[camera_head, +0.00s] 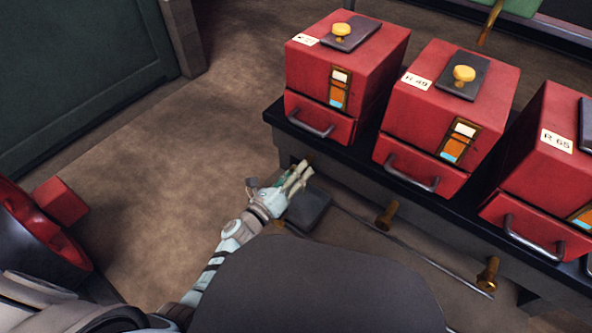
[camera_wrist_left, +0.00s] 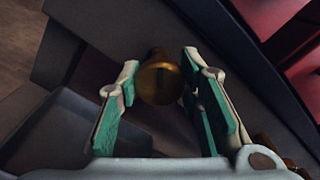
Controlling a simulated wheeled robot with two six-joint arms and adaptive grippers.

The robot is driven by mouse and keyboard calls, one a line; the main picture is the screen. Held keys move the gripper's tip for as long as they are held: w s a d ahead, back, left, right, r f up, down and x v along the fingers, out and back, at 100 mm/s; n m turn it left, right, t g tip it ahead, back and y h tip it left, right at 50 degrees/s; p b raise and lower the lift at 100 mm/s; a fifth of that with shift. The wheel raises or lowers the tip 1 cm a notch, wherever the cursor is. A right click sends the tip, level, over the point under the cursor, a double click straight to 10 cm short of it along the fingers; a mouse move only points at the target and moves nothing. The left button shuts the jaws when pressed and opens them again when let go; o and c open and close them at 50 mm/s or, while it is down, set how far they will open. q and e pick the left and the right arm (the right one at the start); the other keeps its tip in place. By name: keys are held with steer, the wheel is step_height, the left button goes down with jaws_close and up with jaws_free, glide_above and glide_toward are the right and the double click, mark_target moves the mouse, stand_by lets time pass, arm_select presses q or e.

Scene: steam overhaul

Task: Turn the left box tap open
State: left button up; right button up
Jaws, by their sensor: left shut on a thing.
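The left box tap is a round brass knob (camera_wrist_left: 160,86) in the middle of the left wrist view. In the head view a small brown part of this tap (camera_head: 309,158) shows below the left red box (camera_head: 330,75), just beyond my fingers. My left gripper (camera_head: 299,172) is at this tap, low in front of the bench. In the left wrist view its green-padded fingers (camera_wrist_left: 160,70) stand on either side of the knob, shut on it. How far the tap is turned cannot be told. My right gripper is not in view.
Two more red boxes (camera_head: 449,110) (camera_head: 552,165) stand on the dark bench (camera_head: 364,160). Two more brass taps (camera_head: 388,215) (camera_head: 487,272) stick out below. A thin rod (camera_head: 410,247) runs low beside them.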

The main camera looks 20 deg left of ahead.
arm_select(q)
steer(key=n+p, duration=0.1)
steer(key=n, duration=0.5)
steer(key=shift+p, duration=0.3)
steer(key=shift+n+p, duration=0.45)
steer(key=shift+n, duration=1.45)
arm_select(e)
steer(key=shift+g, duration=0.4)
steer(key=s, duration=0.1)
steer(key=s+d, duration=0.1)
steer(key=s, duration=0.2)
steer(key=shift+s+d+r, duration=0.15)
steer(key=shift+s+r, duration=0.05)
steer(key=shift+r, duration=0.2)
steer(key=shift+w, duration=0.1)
arm_select(q)
steer(key=o, duration=1.2)
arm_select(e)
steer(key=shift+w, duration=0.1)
